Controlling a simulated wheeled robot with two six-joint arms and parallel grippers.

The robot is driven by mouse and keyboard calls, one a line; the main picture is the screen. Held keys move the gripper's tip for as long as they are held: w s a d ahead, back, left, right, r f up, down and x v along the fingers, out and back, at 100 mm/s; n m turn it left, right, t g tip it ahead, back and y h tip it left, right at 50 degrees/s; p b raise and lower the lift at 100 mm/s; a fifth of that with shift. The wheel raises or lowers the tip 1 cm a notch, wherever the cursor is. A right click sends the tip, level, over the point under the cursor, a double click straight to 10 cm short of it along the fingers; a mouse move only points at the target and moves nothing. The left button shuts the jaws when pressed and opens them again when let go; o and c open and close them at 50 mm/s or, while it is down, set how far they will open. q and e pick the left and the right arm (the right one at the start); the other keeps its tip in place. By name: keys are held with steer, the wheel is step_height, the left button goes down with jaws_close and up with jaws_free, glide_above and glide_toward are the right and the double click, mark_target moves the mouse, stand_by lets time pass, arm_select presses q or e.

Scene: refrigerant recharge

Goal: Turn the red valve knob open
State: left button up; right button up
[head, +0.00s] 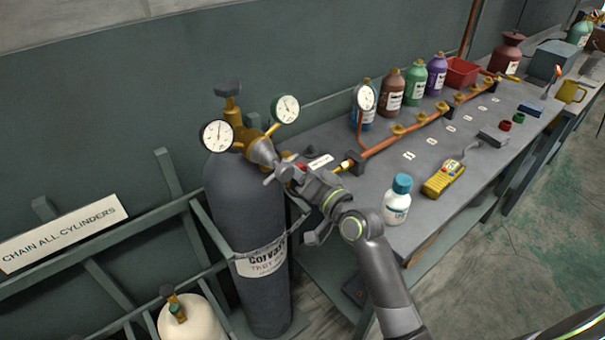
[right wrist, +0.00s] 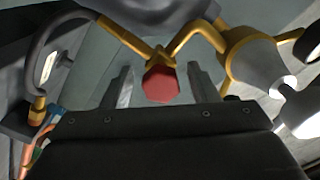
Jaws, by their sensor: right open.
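The red valve knob (right wrist: 161,85) is in the middle of the right wrist view, on a brass fitting (right wrist: 160,57). My right gripper (right wrist: 159,70) is open, with one finger on each side of the knob in the picture. I see no finger closed on it, and cannot tell how deep it sits between them. In the head view a small bit of red (head: 301,168) shows beside my right gripper (head: 283,174), which largely hides that spot. The gripper is just right of the regulator on the dark gas cylinder (head: 245,200). My left gripper is not in view.
Two gauges (head: 216,135) (head: 286,109) stick out at the cylinder's top. A white bottle (head: 397,203) and a yellow meter (head: 443,180) stand on the bench (head: 455,213) near my right arm. A copper manifold (head: 395,140) runs along it. A dark hose (right wrist: 40,62) curves left of the knob.

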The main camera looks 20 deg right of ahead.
steer(key=b+v, duration=0.2)
steer(key=v, duration=1.5)
steer(key=shift+s, duration=0.25)
steer(key=shift+d, duration=0.1)
